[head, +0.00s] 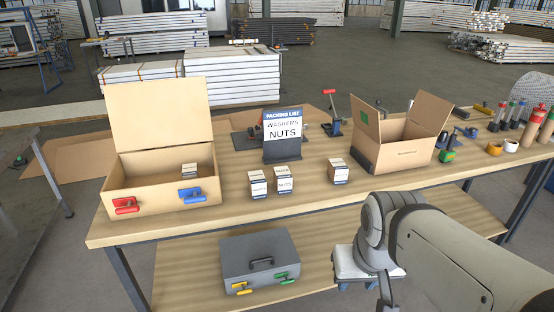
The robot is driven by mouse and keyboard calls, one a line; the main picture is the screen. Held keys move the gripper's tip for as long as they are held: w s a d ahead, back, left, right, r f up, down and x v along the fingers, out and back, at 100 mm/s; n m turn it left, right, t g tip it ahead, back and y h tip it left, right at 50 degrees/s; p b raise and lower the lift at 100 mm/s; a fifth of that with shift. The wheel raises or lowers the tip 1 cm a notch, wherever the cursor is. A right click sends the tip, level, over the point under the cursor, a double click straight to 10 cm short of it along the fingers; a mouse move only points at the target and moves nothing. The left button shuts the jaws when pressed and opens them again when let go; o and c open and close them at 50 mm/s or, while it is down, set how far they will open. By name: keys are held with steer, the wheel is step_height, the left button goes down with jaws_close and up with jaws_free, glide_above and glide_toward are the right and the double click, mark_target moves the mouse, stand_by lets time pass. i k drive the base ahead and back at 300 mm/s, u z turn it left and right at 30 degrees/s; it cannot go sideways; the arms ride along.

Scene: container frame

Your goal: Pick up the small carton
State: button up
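Small cartons with white labels and dark bases stand on the wooden table. Two are close together near the middle: a left carton (258,186) and one whose label seems to read "NUTS" (284,181). A third carton (338,172) stands alone to their right. Another small carton (189,170) is inside the open wooden box (130,191). My gripper (357,287) hangs in front of the table's near edge, right of centre, apart from all the cartons. Its fingers are small and partly hidden by my arm, so their opening cannot be told.
A "PACKING LIST" sign (282,133) stands behind the cartons, naming washers and nuts. An open cardboard box (400,144) is at right, with tape rolls and bottles beyond. A grey toolbox (260,265) sits on the lower shelf. The table's front strip is clear.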

mark_target(283, 178)
steer(key=i, duration=1.5)
steer(key=z, duration=0.05)
